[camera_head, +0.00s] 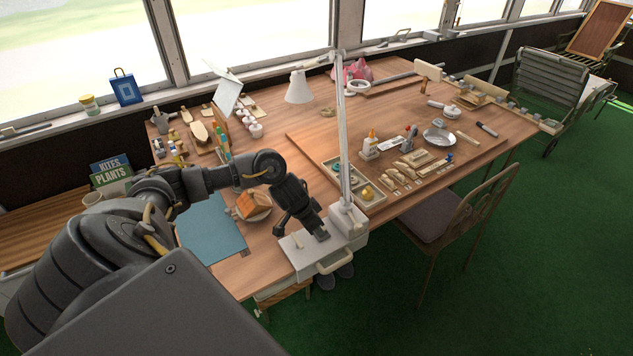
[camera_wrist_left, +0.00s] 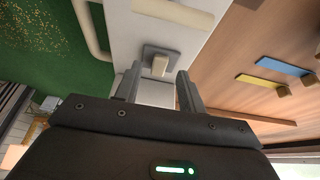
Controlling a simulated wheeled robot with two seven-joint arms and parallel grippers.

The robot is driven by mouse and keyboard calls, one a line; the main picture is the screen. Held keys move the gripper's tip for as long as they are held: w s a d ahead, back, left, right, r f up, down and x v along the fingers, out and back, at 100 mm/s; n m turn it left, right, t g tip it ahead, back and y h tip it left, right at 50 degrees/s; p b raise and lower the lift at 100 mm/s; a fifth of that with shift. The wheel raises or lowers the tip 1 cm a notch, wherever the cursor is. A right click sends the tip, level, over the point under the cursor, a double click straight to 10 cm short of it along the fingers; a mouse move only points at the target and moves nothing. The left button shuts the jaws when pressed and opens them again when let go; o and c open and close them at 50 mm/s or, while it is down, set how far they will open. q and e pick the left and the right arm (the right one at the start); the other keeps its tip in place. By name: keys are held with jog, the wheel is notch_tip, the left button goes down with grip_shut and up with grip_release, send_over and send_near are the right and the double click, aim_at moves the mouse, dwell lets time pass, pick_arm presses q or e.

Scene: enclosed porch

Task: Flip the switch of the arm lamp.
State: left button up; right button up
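The arm lamp stands at the table's front edge in the head view. It has a pale box base (camera_head: 305,262), an upright post (camera_head: 342,130) and a white cone shade (camera_head: 299,88). My left gripper (camera_head: 320,236) points down at the top of the base. In the left wrist view a small cream switch (camera_wrist_left: 159,66) on a grey plate lies ahead, between the fingertips of my open left gripper (camera_wrist_left: 157,78). I cannot tell whether a finger touches the switch. The gripper hides this part of the base in the head view. My right gripper is not in view.
A cream handle (camera_head: 334,262) sticks out from the base's front. A bread-like block on a plate (camera_head: 254,206) and a blue mat (camera_head: 210,229) lie to the left. A chair (camera_head: 450,215) stands at the front right.

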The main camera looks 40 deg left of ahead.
pick_arm(q)
jog(key=shift+x, duration=1)
